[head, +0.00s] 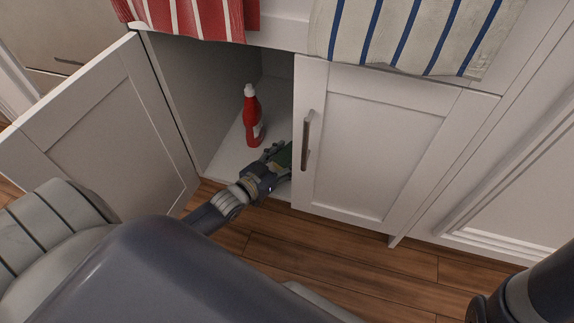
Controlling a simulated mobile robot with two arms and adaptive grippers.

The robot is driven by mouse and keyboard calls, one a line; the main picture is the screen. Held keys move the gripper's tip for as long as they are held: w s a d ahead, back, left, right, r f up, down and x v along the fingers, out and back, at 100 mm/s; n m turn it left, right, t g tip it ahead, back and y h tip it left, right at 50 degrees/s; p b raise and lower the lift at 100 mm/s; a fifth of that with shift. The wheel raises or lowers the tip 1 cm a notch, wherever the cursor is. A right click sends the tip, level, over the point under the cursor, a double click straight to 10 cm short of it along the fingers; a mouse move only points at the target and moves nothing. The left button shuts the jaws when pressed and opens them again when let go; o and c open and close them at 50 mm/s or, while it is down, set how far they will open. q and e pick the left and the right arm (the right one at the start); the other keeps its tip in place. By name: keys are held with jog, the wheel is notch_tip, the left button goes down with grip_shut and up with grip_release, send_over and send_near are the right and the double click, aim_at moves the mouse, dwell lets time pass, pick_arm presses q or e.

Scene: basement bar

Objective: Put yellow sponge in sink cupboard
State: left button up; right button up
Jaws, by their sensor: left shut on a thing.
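The sink cupboard (232,150) has its left door (100,125) swung wide open and its right door (375,145) shut. My left gripper (279,154) reaches into the open side, low over the cupboard floor and close to the edge of the shut door. It is shut on a small dark green piece, which seems to be the green face of the sponge (286,156). No yellow shows; the fingers and the door edge hide part of it. I cannot tell whether it touches the floor. My right gripper is out of view.
A red bottle with a white cap (254,122) stands inside, just behind my left gripper. A red striped towel (195,18) and a blue striped towel (405,32) hang above. The shut door's handle (306,140) is near the gripper. Cupboard floor left of the bottle is free.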

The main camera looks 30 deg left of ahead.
aim_at(287, 164)
pick_arm(q)
jog(key=shift+f+b, duration=0.85)
jog(key=shift+f, duration=0.55)
jog(key=shift+f, duration=0.2)
jog(key=o, duration=0.7)
